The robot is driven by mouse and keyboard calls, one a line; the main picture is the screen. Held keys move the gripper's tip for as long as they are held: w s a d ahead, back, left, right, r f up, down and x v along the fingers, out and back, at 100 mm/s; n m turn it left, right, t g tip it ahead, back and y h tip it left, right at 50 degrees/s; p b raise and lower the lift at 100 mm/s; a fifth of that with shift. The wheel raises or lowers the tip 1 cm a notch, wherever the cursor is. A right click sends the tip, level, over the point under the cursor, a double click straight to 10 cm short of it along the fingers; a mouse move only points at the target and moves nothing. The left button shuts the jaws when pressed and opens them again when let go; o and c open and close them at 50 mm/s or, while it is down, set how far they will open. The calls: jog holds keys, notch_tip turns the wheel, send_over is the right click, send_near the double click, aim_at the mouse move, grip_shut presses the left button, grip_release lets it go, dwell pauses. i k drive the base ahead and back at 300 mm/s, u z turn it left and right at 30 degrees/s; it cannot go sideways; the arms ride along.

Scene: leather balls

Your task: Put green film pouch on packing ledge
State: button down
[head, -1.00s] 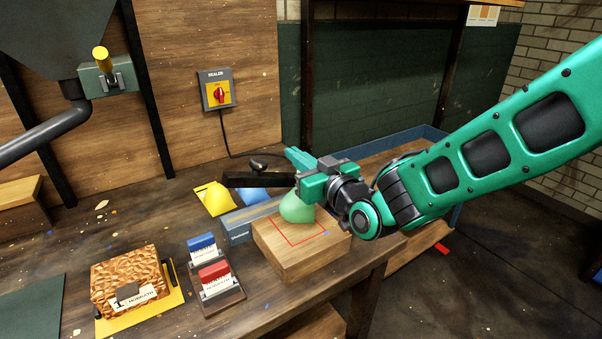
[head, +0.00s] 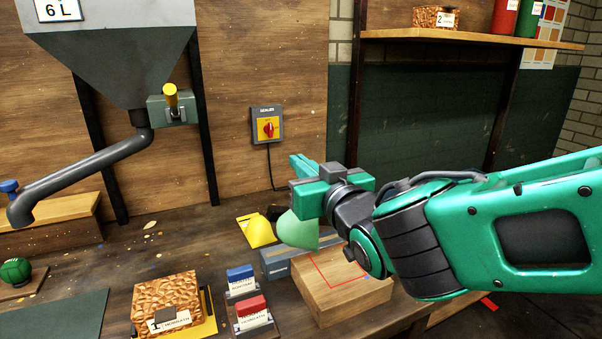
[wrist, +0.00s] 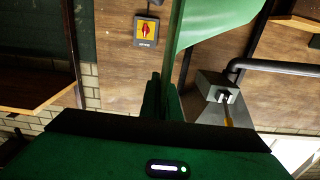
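The green film pouch (head: 297,232) is pale green and rounded. My gripper (head: 305,185) is shut on its upper part and holds it in the air, above the back left of a wooden block (head: 350,297). The block has a red outline on top and may be the packing ledge; no label confirms this. In the wrist view the pouch (wrist: 215,22) spreads out beyond my gripper's closed fingers (wrist: 162,92). The fingers hide part of the pouch.
A blue-grey sealer (head: 277,266) and a yellow pouch (head: 258,232) are behind the block. Red and blue card holders (head: 252,313) and a brown textured box (head: 166,297) stand to the left. A wall shelf (head: 475,40) is at upper right.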

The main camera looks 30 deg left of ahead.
aim_at(88, 204)
jog(key=z, duration=0.8)
jog(key=k, duration=1.55)
jog(key=u, duration=3.2)
